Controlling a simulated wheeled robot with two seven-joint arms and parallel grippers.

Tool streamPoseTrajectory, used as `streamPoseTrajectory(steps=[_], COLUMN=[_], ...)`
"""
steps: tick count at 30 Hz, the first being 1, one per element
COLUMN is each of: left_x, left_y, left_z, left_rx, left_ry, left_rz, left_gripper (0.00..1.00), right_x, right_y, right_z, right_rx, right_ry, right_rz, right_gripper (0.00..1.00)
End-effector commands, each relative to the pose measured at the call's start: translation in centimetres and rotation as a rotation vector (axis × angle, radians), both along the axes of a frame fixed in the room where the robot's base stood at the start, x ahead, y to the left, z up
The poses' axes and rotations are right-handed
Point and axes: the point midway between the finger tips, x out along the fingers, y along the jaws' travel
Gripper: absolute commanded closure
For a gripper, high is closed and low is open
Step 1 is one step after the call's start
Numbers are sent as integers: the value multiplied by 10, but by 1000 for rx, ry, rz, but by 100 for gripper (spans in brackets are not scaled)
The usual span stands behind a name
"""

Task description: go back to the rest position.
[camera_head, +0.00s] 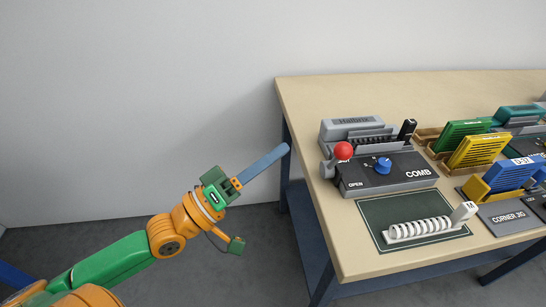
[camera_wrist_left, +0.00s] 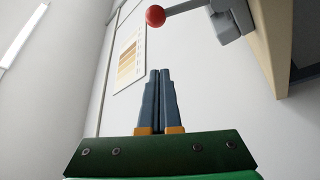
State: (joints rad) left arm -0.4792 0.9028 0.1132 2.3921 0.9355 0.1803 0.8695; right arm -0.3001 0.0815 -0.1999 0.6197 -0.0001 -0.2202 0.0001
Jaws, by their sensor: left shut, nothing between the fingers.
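My left gripper (camera_head: 284,150) is in the head view, left of the table and clear of it, with its blue-grey fingers pointing up and to the right. In the left wrist view its two fingers (camera_wrist_left: 160,74) lie side by side, shut with nothing between them. The green and orange left arm comes in from the lower left. My right gripper is in neither view.
The wooden-topped table (camera_head: 300,97) stands at the right, its left edge near my fingertips. On it are a grey comb machine (camera_head: 395,180) with a red knob (camera_head: 343,150), a white spiral comb (camera_head: 420,229) on a dark green mat (camera_head: 385,208), and colored slotted holders (camera_head: 478,150).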

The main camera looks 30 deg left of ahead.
Motion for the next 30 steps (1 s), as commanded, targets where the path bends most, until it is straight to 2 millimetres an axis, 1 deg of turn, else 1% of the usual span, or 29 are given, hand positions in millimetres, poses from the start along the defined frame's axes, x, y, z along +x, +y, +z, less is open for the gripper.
streamPoseTrajectory(steps=[12, 14, 16, 17, 18, 20, 21, 23, 24, 26, 27, 29, 30], left_x=[1, 8, 24, 32, 41, 43, 37, 18, -2, -39, -68, -116, -148], left_y=[1, 9, 33, 48, 69, 98, 112, 127, 130, 128, 121, 105, 93], left_z=[0, -7, -33, -51, -83, -139, -180, -240, -278, -332, -363, -402, -421], left_rx=[2, 26, 104, 155, 238, 383, 482, 633, 732, 877, 969, 1097, 1174], left_ry=[1, 14, 61, 95, 160, 280, 370, 512, 609, 750, 840, 957, 1020], left_rz=[5, 42, 145, 205, 287, 389, 432, 459, 451, 401, 344, 228, 139], left_gripper=[100, 100, 100, 100, 100, 100, 100, 100, 100, 100, 100, 100, 100], right_x=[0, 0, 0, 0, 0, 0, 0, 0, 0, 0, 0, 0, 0], right_y=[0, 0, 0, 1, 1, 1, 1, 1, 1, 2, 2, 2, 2], right_z=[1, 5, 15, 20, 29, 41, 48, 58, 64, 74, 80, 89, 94], right_rx=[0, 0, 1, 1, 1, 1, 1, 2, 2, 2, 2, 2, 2], right_ry=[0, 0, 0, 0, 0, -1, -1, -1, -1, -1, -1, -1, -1], right_rz=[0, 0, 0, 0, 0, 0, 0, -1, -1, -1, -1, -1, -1], right_gripper=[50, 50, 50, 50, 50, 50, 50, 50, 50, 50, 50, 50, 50])
